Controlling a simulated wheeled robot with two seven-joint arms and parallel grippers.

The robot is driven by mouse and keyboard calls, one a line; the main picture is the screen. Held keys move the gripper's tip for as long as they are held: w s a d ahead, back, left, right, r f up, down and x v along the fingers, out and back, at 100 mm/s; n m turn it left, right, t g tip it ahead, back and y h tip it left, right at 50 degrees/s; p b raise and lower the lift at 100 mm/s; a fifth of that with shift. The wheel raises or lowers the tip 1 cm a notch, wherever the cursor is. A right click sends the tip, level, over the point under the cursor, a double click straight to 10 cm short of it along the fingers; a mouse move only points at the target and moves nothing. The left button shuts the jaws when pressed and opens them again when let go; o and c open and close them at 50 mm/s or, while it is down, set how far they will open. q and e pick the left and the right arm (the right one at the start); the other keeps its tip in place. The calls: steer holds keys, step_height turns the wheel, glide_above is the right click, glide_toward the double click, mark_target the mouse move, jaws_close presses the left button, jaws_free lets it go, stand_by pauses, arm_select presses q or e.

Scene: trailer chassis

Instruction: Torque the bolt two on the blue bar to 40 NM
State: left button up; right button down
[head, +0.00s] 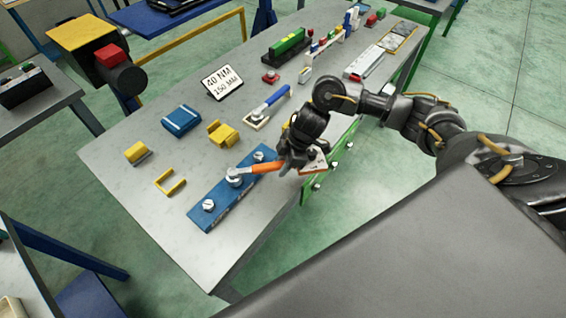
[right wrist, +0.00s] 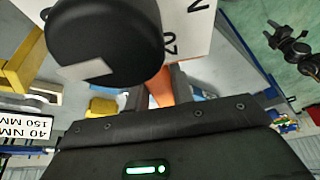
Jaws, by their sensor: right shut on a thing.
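The blue bar (head: 220,198) lies near the table's front edge. It carries bolts at its near end (head: 208,205), its middle (head: 236,181) and its far end (head: 258,156). My right gripper (head: 292,163) is shut on an orange-handled wrench (head: 265,167), whose head is at the middle bolt; I cannot tell if it is fully seated. A white tag (head: 318,160) by the gripper reads "20 N" in part in the right wrist view (right wrist: 190,25), where the orange handle (right wrist: 160,92) shows between the fingers. My left gripper is not in view.
A sign (head: 222,82) reads "40 NM 150 MM". A blue-handled wrench (head: 270,104) lies behind the bar, with yellow blocks (head: 222,134) and a blue block (head: 181,120) nearby. A green bar (head: 330,165) runs along the table's right side.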

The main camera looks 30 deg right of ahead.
steer(key=shift+s+a+r+m+t+p, duration=0.2)
steer(key=shift+s+m+p, duration=0.25)
steer(key=shift+p, duration=0.35)
steer(key=shift+s+a+f+m+t+p, duration=0.1)
steer(key=shift+s+a+m+p, duration=0.25)
steer(key=shift+p, duration=0.45)
steer(key=shift+s+d, duration=0.1)
steer(key=shift+s, duration=0.05)
steer(key=shift+s+a+r+m+p, duration=0.1)
steer(key=shift+s+a+m+p, duration=0.35)
steer(key=shift+p, duration=0.45)
steer(key=shift+s+a+m+t+h, duration=0.15)
steer(key=shift+s+m+t+h, duration=0.15)
steer(key=shift+s+m, duration=0.2)
steer(key=shift+s, duration=0.1)
steer(key=shift+s+a+m+t, duration=0.3)
steer(key=shift+s+a+m, duration=0.55)
steer(key=shift+m, duration=0.1)
steer(key=shift+h, duration=0.3)
